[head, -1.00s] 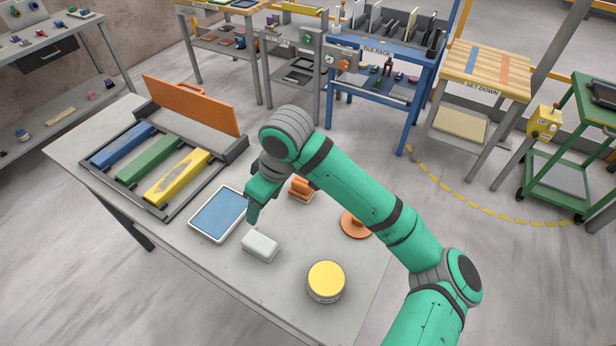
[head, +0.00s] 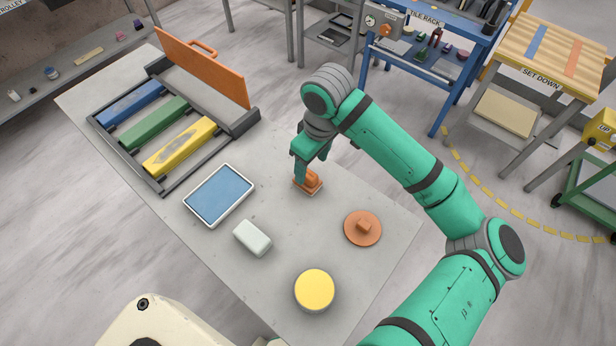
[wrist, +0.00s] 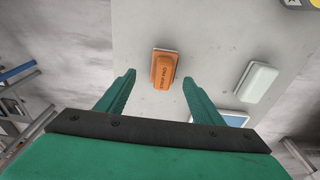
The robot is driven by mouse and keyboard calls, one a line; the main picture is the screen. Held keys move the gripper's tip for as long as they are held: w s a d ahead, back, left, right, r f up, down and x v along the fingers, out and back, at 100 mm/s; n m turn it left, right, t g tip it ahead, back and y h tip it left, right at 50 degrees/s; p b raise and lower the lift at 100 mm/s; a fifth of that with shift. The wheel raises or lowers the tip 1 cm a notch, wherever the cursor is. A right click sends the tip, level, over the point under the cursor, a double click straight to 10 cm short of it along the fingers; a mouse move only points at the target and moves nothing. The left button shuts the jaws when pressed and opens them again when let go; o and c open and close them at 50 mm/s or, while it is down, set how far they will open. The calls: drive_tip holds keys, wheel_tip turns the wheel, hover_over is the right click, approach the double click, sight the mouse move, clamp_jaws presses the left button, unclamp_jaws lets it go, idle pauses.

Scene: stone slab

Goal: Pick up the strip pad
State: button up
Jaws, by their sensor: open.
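The strip pad (head: 309,182) is a small orange block on a flat base, lying on the grey stone slab (head: 280,245). I cannot tell the exact height between fingertips and pad.
A pale block (head: 253,238), a blue-topped tray (head: 219,195), an orange disc with a knob (head: 363,228) and a yellow-lidded tin (head: 314,290) stand around the pad. A rack with coloured bars (head: 155,125) and a raised orange lid (head: 203,66) is at the back left.

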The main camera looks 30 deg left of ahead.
sight(308, 173)
drive_tip(key=shift+s+a+f, duration=0.1)
drive_tip(key=shift+a+f, duration=0.05)
drive_tip(key=shift+f, duration=0.85)
drive_tip(key=shift+s+a+f, duration=0.1)
drive_tip(key=shift+a+f, duration=0.1)
drive_tip(key=shift+f, duration=0.8)
drive_tip(key=shift+s+a+f, duration=0.1)
drive_tip(key=shift+a+f, duration=0.05)
drive_tip(key=shift+f, duration=0.85)
drive_tip(key=c, duration=1.2)
